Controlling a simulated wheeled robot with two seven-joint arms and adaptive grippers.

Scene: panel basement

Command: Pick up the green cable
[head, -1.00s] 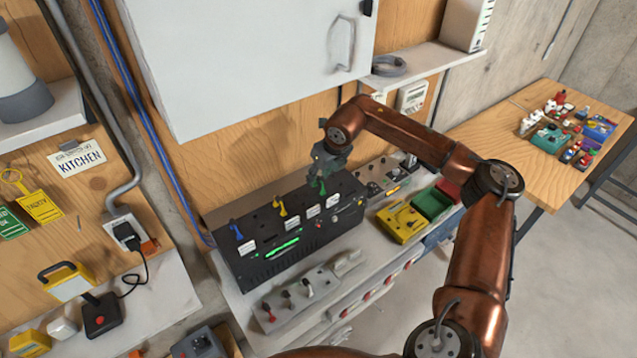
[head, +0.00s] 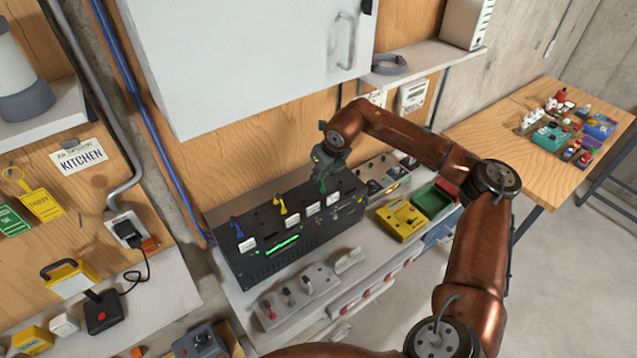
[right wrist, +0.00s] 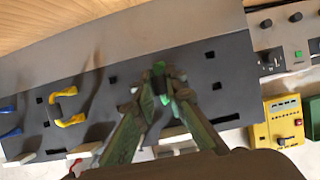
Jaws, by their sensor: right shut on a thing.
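The green cable (head: 322,187) is a short piece at the top of a black panel box (head: 292,240). My right gripper (head: 324,172) is over the box with its fingers down and shut on the cable. In the right wrist view, the fingertips (right wrist: 162,90) close around a bit of green (right wrist: 168,87), and most of the cable is hidden by them. I cannot tell whether its lower end is still in the box. A yellow cable (head: 281,205) and a blue cable (head: 237,230) stand on the box to the left. My left gripper is out of view.
A yellow device (head: 400,219) and a green tray (head: 433,202) lie to the right on the bench. A grey switch strip (head: 300,287) lies in front of the box. A white cabinet (head: 250,60) hangs above and behind.

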